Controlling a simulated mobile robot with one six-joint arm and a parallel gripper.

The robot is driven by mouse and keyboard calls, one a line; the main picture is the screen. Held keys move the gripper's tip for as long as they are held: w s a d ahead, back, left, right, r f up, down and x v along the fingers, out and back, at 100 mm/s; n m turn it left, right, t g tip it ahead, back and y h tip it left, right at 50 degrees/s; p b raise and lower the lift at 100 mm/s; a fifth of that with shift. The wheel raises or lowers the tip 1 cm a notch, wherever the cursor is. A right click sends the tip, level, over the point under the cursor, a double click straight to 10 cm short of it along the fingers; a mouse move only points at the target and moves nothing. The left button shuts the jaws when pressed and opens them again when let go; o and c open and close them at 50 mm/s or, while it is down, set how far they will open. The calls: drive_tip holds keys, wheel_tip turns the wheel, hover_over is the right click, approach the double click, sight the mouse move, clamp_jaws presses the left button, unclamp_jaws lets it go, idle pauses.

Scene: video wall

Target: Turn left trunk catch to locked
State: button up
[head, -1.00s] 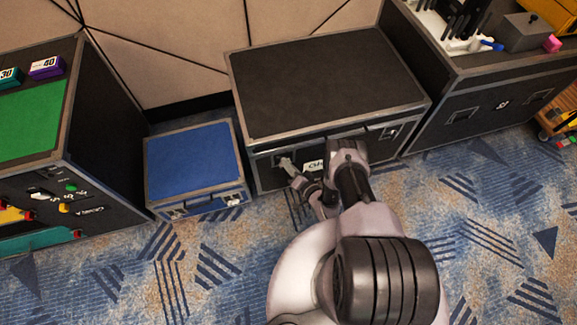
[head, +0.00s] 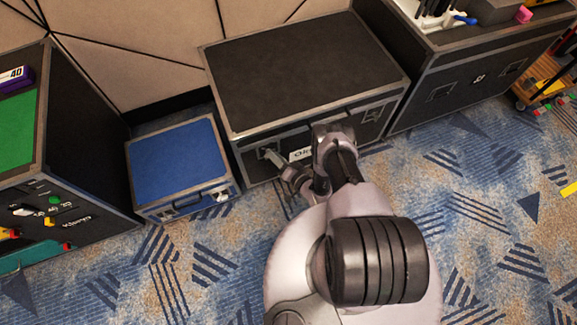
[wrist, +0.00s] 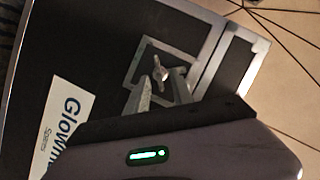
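The black trunk (head: 300,75) with metal edges stands against the wall, lid shut. Its left catch (wrist: 163,73), a small metal turn piece in a square recessed plate, shows in the wrist view. The turn piece lies slantwise in the plate; I cannot tell whether it is locked. My gripper (wrist: 160,80) is at the catch, its two grey fingers apart on either side of the turn piece; contact is unclear. In the head view my gripper (head: 272,156) is at the trunk's front left and largely covers the catch. The right catch (head: 373,114) is clear of my arm.
A white label (wrist: 62,125) is on the trunk front beside the catch. A small blue-topped case (head: 178,160) stands close on the left. A black case (head: 470,85) stands on the right. The patterned carpet (head: 480,220) is open in front.

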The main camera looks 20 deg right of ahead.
drive_tip(key=p+v, duration=0.1)
drive_tip(key=v, duration=1.4)
drive_tip(key=shift+s, duration=0.25)
drive_tip(key=shift+o, duration=0.4)
drive_tip(key=shift+d+r, duration=0.1)
drive_tip(key=shift+r, duration=0.05)
